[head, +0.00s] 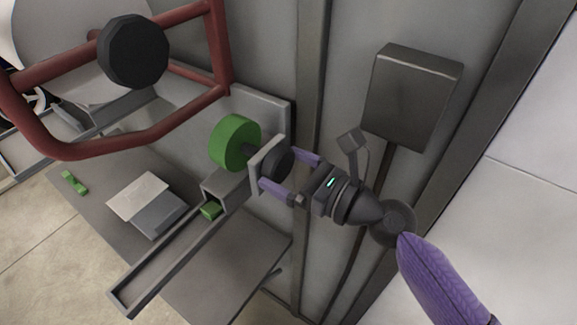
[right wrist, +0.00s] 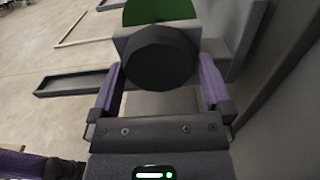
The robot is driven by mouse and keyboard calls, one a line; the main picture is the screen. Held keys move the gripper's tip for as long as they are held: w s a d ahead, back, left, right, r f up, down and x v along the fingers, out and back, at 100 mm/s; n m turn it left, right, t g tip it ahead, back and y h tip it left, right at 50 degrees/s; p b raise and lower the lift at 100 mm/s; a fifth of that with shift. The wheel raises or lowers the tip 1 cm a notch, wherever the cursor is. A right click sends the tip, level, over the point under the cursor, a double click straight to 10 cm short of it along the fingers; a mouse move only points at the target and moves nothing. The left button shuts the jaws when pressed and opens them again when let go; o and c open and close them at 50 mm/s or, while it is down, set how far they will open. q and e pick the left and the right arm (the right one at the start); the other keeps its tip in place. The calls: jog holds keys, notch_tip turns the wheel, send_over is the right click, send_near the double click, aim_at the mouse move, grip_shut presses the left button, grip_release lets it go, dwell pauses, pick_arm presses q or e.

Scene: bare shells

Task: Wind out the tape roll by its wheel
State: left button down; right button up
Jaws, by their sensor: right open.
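A green tape roll (head: 235,142) is mounted on a grey bracket. Its dark round wheel (head: 277,161) is on the side facing my right gripper, and also shows in the right wrist view (right wrist: 160,58). My right gripper (head: 278,169) is open, with one purple finger on each side of the wheel. In the right wrist view the wheel lies between the fingers; I cannot tell whether they touch it. A short green end (head: 210,211) shows at the mouth of the grey channel (head: 160,262) below the roll. My left gripper is not in view.
A red tubular frame (head: 110,150) with a large black knob (head: 133,51) stands at upper left. A grey block (head: 148,203) and a small green piece (head: 74,183) lie on the grey surface. A grey wall box (head: 412,95) is right of the gripper.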

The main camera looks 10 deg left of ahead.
jog(key=shift+d, duration=0.1)
jog(key=c, duration=0.9)
jog(key=shift+n, duration=0.3)
jog(key=n+b, duration=0.1)
jog(key=n, duration=0.4)
jog(key=shift+n+b, duration=0.4)
jog(key=n+b, duration=0.2)
jog(key=n, duration=0.3)
jog(key=shift+w, duration=0.1)
jog(key=n+b, duration=0.3)
jog(key=n, duration=0.3)
jog(key=shift+n, duration=0.4)
jog(key=n+b, duration=0.1)
jog(key=n, duration=0.2)
jog(key=n+b, duration=0.2)
jog(key=shift+r+n, duration=0.2)
jog(key=shift+n, duration=0.2)
